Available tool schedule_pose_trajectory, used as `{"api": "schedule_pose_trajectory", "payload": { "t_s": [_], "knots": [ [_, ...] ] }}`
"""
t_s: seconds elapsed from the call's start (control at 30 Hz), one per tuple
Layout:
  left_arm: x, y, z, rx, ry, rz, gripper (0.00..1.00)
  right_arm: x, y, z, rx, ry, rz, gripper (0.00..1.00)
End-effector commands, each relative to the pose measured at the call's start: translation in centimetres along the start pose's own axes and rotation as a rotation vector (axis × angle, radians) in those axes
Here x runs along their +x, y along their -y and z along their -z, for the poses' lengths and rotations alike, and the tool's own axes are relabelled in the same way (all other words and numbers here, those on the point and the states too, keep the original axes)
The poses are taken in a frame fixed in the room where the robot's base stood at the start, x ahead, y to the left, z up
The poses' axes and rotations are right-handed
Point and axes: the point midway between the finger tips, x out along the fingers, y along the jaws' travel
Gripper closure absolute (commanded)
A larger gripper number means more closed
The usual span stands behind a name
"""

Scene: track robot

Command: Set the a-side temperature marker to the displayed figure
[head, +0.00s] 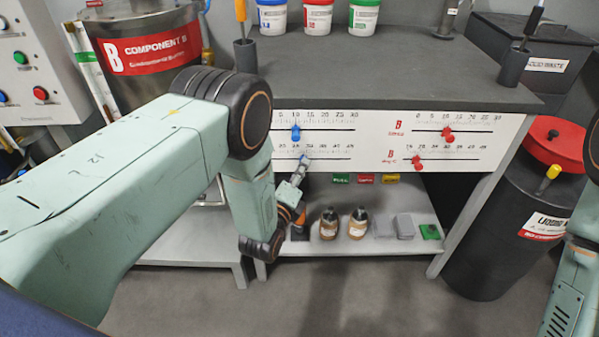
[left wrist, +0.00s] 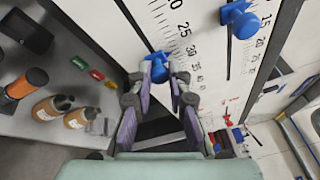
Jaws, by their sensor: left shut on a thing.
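The white panel (head: 365,133) under the dark worktop carries slider scales. On its left part, the upper scale has a blue marker (head: 296,133), which also shows in the left wrist view (left wrist: 240,20). My left gripper (head: 303,163) is shut on the lower blue marker (left wrist: 157,66), on a scale whose numbers run past 20, 25, 30, 35 and 40. The fingers partly hide this marker, and I cannot read its exact value. On the right part, two red markers (head: 448,135) (head: 418,162) sit on scales labelled B. No displayed figure is readable. My right gripper is out of view.
A shelf (head: 400,217) below the panel holds brown bottles (head: 357,224), grey blocks and a green block (head: 430,231). Tubs (head: 318,16) stand on the worktop. A dark drum with a red lid (head: 553,150) stands right. A button box (head: 35,65) is far left.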

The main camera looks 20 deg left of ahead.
Motion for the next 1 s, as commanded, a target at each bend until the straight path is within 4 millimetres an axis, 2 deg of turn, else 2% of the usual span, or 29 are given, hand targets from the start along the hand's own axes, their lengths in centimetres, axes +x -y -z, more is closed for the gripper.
{"api": "schedule_pose_trajectory", "payload": {
  "t_s": [0.47, 0.5, 0.7, 1.0],
  "knots": [
    [-0.47, -0.36, -0.15, 0.0, -0.006, -0.006, 1.0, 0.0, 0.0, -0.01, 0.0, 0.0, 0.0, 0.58],
    [-0.49, -0.35, -0.16, 0.0, -0.005, -0.005, 0.79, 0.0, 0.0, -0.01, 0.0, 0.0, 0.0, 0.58],
    [-0.5, -0.24, -0.14, 0.0, -0.003, -0.004, 0.62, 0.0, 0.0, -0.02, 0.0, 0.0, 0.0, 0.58],
    [-0.47, -0.1, -0.04, -0.001, -0.002, -0.002, 0.6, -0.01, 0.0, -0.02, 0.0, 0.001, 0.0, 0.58]
  ]
}}
